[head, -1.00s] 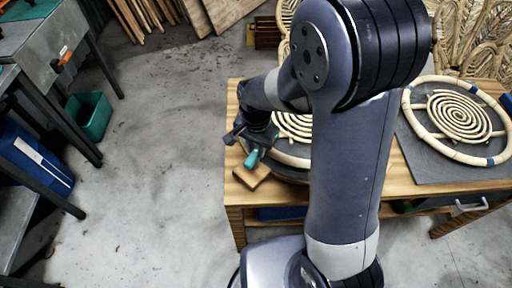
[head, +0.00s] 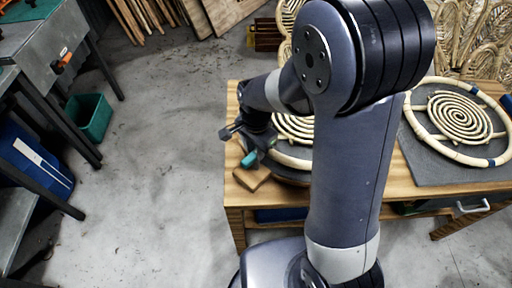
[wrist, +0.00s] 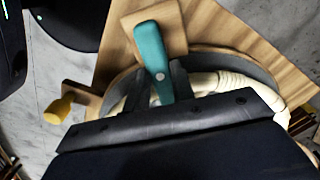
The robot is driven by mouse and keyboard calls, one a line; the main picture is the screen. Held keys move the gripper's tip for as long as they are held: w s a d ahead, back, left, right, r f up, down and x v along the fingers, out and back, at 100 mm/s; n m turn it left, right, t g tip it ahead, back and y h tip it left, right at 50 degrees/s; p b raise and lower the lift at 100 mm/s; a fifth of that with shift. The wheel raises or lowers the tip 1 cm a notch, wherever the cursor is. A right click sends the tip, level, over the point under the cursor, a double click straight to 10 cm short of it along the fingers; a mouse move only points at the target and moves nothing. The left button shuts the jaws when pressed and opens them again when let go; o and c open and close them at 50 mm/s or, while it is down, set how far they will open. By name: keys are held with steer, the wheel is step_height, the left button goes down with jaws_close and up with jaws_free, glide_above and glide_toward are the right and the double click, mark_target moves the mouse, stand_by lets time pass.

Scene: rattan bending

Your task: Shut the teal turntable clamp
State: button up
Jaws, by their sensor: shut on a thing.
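The teal turntable clamp (head: 249,159) is at the left front edge of the round turntable, beside a small wooden block (head: 252,178). In the wrist view its teal lever (wrist: 152,50) runs from the wooden block down between the dark fingers of my gripper (wrist: 160,88). My gripper is shut on this lever. In the head view my gripper (head: 257,150) is just above and behind the lever, and my arm hides part of the turntable. A pale rattan ring (head: 290,160) lies on the turntable. The clamp's jaw is hidden, so its closure is unclear.
In the wrist view a yellow handle (wrist: 58,111) stands out at the turntable's left side. The wooden bench (head: 236,215) carries a grey board (head: 425,163) with another rattan ring and spiral at right. Open floor (head: 160,160) lies left of the bench.

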steer(key=o, duration=1)
step_height(320, 180, up, 11)
steer(key=shift+f, duration=0.1)
step_height(320, 180, down, 11)
steer(key=shift+n, duration=0.3)
stand_by(0.4)
steer(key=shift+r, duration=0.25)
